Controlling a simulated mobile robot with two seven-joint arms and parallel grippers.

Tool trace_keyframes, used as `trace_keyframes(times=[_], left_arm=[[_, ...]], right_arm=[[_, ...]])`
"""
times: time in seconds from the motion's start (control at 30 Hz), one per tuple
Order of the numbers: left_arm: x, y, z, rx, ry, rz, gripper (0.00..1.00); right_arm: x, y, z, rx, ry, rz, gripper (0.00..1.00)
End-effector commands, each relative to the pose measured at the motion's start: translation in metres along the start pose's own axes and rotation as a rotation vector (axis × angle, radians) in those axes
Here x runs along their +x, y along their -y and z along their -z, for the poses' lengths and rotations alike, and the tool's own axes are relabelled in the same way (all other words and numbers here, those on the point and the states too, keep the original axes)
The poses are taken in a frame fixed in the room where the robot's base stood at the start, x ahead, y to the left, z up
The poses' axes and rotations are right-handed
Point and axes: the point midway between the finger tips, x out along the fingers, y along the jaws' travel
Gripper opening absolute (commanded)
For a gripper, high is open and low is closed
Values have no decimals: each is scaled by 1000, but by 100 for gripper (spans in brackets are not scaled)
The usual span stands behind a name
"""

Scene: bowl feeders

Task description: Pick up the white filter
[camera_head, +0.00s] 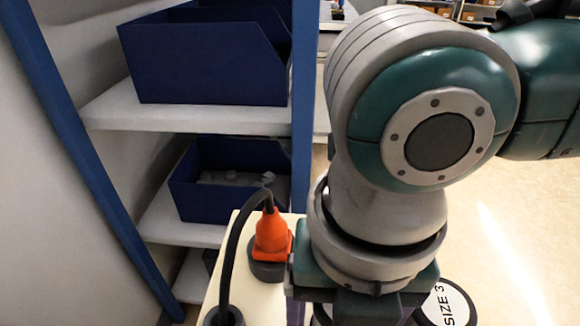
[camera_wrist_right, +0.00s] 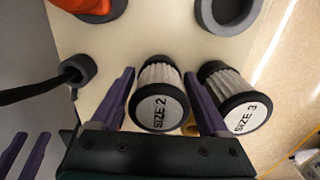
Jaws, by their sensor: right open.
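Two white pleated filters with black end rings show in the right wrist view. The filter marked SIZE 2 (camera_wrist_right: 160,96) lies between the two purple fingers of my right gripper (camera_wrist_right: 159,74), with the fingers apart on either side. I cannot tell if either finger touches it. The filter marked SIZE 3 (camera_wrist_right: 236,97) is just right of the right finger; its labelled end also shows in the head view (camera_head: 447,304). Purple fingers, perhaps my left gripper's (camera_wrist_right: 24,156), show at the wrist view's lower left.
An orange plug-like part (camera_head: 272,236) and a black cable (camera_head: 228,262) stand on the pale tabletop (camera_head: 255,305). A grey ring (camera_wrist_right: 227,12) lies beyond the filters. A shelf with blue bins (camera_head: 205,60) stands at the left. Open floor (camera_head: 520,230) is at the right.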

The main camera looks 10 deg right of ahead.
Motion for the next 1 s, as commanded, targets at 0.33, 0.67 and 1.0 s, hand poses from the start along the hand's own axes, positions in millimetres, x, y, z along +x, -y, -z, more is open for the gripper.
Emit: trace_keyframes(times=[0.33,0.67,1.0], left_arm=[[0,2,0,7,-1,6,50],[0,2,1,6,-1,6,50],[0,0,1,0,-2,1,50]], right_arm=[[-1,0,0,0,-1,0,50],[-1,0,0,0,-1,0,13],[-1,0,0,0,-1,-1,0]])
